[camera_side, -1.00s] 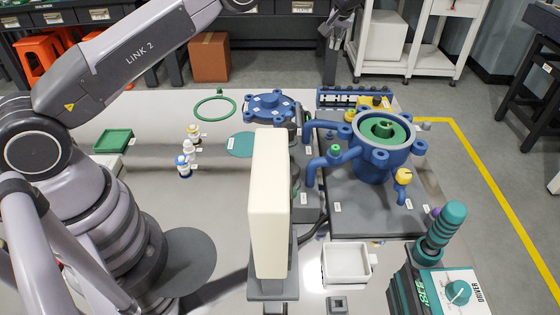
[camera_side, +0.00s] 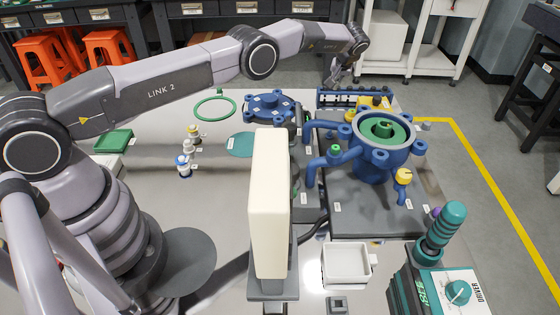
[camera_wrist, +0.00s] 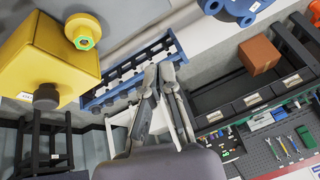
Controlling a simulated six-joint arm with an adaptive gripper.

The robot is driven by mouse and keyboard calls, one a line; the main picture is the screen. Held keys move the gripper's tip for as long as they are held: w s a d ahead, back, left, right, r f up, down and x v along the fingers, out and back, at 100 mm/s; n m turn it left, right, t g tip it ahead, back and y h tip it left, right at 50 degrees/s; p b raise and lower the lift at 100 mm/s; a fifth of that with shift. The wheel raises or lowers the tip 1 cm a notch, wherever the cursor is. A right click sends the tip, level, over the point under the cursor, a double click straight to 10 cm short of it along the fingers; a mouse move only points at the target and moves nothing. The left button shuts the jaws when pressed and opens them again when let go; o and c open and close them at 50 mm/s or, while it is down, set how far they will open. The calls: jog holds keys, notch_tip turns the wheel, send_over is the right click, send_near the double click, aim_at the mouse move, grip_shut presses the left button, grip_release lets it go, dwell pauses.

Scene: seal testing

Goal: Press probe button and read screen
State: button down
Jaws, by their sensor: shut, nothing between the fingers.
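A yellow box (camera_wrist: 50,70) fills the upper left of the wrist view. A round yellow knob-like part with a green centre (camera_wrist: 83,38) sits on it, and a dark knob (camera_wrist: 46,97) is on its near face. In the side view a yellow body (camera_side: 372,107) shows partly behind the blue housing. My gripper (camera_side: 338,82) is at the far edge of the table, by the blue rack. In the wrist view my gripper (camera_wrist: 160,72) is shut and empty, to the right of the yellow box and apart from it. A cream upright panel (camera_side: 270,200) is seen edge-on; no screen face is readable.
A blue rack (camera_wrist: 130,72) lies behind my fingertips in the wrist view. The blue housing (camera_side: 375,165) with a green ring stands right of centre. A teal driver (camera_side: 445,230) and a white tray (camera_side: 346,265) are at the front right.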

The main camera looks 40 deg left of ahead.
jog(key=shift+s+a+f, duration=0.65)
jog(key=shift+f, duration=0.35)
jog(key=shift+s+a+f, duration=0.7)
jog(key=shift+f, duration=0.35)
jog(key=shift+s+a+f, duration=0.65)
jog(key=shift+f, duration=0.35)
jog(key=shift+f, duration=0.1)
jog(key=shift+s+a+f, duration=0.15)
jog(key=shift+s+f, duration=0.05)
jog(key=shift+s+a+f, duration=0.2)
jog(key=shift+f, duration=0.1)
jog(key=shift+w+d+r, duration=0.35)
jog(key=shift+d+r, duration=0.05)
jog(key=shift+r, duration=0.2)
jog(key=shift+w, duration=0.1)
jog(key=shift+w+d+r, duration=0.5)
jog(key=shift+r, duration=0.25)
jog(key=shift+w+d+r, duration=0.45)
jog(key=shift+d+r, duration=0.05)
jog(key=shift+r, duration=0.25)
jog(key=shift+w+d+r, duration=0.15)
jog(key=shift+d+r, duration=0.05)
jog(key=shift+r, duration=0.15)
